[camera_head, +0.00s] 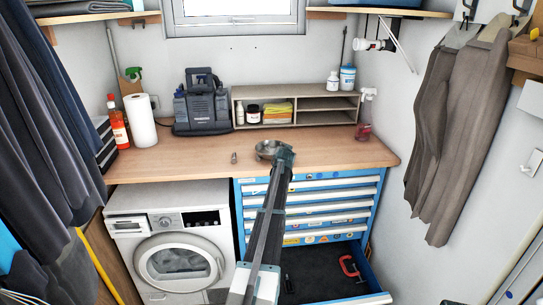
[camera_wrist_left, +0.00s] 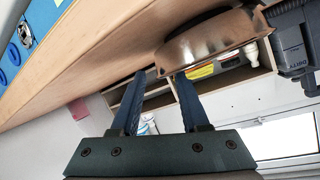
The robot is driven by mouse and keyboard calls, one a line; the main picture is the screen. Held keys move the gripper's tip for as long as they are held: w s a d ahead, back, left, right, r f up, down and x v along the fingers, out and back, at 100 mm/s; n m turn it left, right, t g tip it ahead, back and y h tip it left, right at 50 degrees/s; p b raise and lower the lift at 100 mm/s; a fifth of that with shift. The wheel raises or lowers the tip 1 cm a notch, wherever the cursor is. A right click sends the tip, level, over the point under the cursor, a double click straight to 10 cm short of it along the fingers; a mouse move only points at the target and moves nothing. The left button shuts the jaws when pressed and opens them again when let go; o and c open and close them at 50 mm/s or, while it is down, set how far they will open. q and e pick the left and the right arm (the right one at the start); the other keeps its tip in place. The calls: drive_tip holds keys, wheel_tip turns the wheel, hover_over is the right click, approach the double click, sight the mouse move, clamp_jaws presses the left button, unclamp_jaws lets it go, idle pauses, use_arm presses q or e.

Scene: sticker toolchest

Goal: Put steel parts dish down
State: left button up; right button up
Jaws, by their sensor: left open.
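The steel parts dish (camera_head: 265,149) is a round, shiny metal bowl on the wooden worktop (camera_head: 190,158), near its front edge and above the blue tool chest. It shows large in the left wrist view (camera_wrist_left: 212,42), looking flat against the worktop. My left gripper (camera_head: 283,156) is at the dish's right side in the head view. In the left wrist view its two fingers (camera_wrist_left: 160,75) are apart with nothing between them. One fingertip is right by the dish's rim; I cannot tell whether it touches. My right gripper is in neither view.
A small metal piece (camera_head: 234,157) stands left of the dish. A shelf unit (camera_head: 297,118) and a dark tool case (camera_head: 202,108) stand behind. Below, the blue tool chest (camera_head: 248,215) has its bottom drawer open, with a red clamp (camera_head: 350,267) inside. The right worktop end is mostly clear.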

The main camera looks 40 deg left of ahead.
use_arm(q)
drive_tip(key=b+x, duration=0.1)
drive_tip(key=x, duration=0.2)
drive_tip(key=shift+w+a+f, duration=0.15)
drive_tip(key=shift+w, duration=0.05)
drive_tip(key=shift+s, duration=0.1)
clamp_jaws()
idle(1.1)
